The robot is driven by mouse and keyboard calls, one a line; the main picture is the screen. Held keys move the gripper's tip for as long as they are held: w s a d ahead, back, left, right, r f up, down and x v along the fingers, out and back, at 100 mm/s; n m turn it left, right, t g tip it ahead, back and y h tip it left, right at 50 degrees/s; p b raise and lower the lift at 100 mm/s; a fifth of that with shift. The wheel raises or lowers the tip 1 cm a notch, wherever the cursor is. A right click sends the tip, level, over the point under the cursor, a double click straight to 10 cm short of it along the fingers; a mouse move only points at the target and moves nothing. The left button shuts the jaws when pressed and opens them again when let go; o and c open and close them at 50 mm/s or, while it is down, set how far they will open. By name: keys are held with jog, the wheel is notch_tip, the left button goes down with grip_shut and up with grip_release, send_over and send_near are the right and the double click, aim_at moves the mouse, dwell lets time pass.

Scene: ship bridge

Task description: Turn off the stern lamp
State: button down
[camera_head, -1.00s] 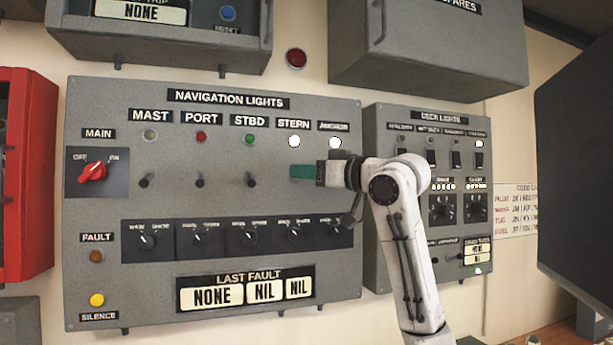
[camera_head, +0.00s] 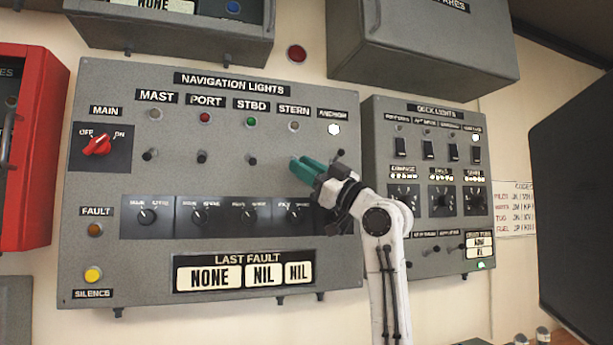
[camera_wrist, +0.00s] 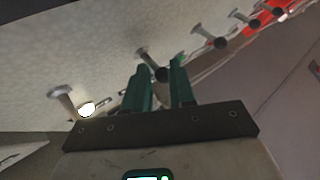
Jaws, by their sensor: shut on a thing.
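The stern lamp (camera_head: 294,126) on the navigation lights panel (camera_head: 95,180) is dark, under its STERN label. My gripper (camera_head: 298,164), with teal fingers, is below that lamp in the head view and hides the stern switch there. In the wrist view, my gripper (camera_wrist: 164,78) has its fingertips on either side of the stern switch (camera_wrist: 153,63), a grey lever with a dark knob, and is shut on it. The anchor lamp (camera_head: 334,129) is lit white.
The anchor switch (camera_head: 340,153) is close to the right of my fingers. The stbd switch (camera_head: 252,160) is to the left. Rotary knobs (camera_head: 199,217) line the panel below. The deck lights panel (camera_head: 423,170) adjoins on the right, and a grey cabinet (camera_head: 440,55) overhangs above.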

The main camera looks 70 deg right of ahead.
jog(key=shift+w+a+n+y, duration=0.25)
jog(key=shift+a+n+y, duration=0.05)
jog(key=shift+y, duration=0.1)
jog(key=c, duration=1)
grip_release()
jog(key=shift+c, duration=0.2)
jog(key=shift+f, duration=0.1)
